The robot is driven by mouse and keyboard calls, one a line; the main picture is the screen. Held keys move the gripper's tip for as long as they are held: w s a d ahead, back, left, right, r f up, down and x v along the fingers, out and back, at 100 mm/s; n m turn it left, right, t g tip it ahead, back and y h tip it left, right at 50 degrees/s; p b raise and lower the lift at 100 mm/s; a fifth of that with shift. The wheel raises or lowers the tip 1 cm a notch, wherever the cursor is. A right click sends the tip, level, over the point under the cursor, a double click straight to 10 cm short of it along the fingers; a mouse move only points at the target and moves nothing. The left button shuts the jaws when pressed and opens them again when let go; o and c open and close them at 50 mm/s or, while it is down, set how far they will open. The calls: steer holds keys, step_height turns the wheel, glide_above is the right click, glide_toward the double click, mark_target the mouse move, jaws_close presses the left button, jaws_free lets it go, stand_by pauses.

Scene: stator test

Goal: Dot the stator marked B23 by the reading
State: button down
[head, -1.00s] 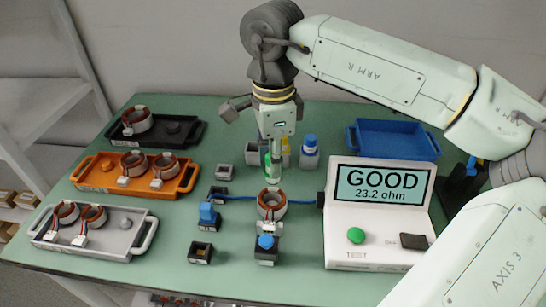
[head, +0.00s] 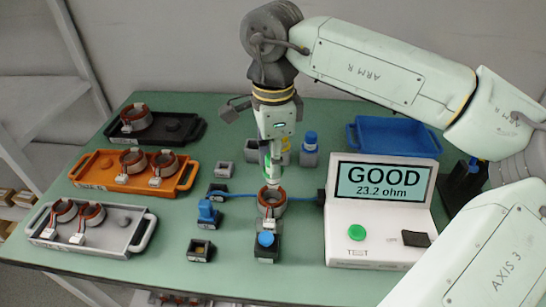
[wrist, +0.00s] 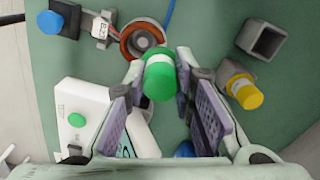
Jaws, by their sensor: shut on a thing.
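My gripper (head: 269,148) is shut on a green marker (wrist: 160,78), held upright with its tip down. In the head view the tip hangs just above, or at, the near stator (head: 271,204); I cannot tell whether they touch. This stator, a copper and grey ring, also shows in the wrist view (wrist: 143,38), with a tag that seems to read B23 (wrist: 98,27). Its lead ends at the blue-topped socket (head: 266,242). The tester (head: 382,210) shows GOOD, 23.2 ohm.
The yellow marker (wrist: 243,90) and blue marker (head: 310,142) stand in holders behind. Black (head: 170,130), orange (head: 105,179) and grey (head: 120,236) trays with stators lie left. An empty blue tray (head: 392,138) lies at the back right.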

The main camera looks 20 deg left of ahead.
steer(key=shift+f, duration=0.2)
steer(key=shift+r, duration=0.1)
steer(key=shift+r+p, duration=1.85)
steer(key=shift+r, duration=1.1)
